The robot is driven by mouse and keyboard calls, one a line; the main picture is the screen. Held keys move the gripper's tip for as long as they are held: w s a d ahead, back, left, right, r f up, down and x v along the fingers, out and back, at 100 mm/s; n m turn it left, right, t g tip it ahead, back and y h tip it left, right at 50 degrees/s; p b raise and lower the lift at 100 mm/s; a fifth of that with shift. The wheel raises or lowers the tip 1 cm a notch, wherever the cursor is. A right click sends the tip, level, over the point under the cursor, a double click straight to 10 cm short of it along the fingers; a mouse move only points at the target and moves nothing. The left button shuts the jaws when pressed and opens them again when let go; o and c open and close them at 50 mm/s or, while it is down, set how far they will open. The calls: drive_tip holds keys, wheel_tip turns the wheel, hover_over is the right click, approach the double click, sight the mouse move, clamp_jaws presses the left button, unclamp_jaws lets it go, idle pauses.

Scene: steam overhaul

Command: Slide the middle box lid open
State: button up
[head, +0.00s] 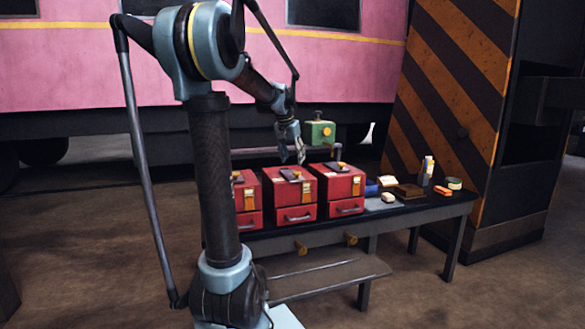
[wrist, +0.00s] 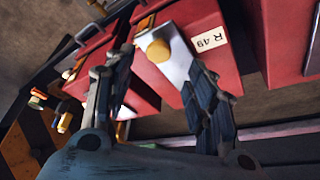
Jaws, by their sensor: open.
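Three red boxes stand in a row on a dark table. The middle box (head: 290,190) has a dark lid fitting on top, a brass-coloured front clasp and a front drawer with a handle. My gripper (head: 292,152) points down just above the middle box's top, apart from it as far as I can tell. In the wrist view my gripper (wrist: 160,62) has its fingers spread, with nothing clearly held between them. Beyond them shows a red box with a silver plate, a yellow knob (wrist: 158,49) and a label reading "R 49" (wrist: 209,40); which box this is, I cannot tell.
The left box (head: 247,190) is partly behind my arm. The right box (head: 338,185) stands close beside the middle one. A green device (head: 319,133) rises behind them. Small items, including a brown block (head: 408,191), lie on the table's right end. A step (head: 325,277) sits in front.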

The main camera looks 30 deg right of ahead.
drive_tip(key=shift+v, duration=2.4)
drive_tip(key=shift+a, duration=0.1)
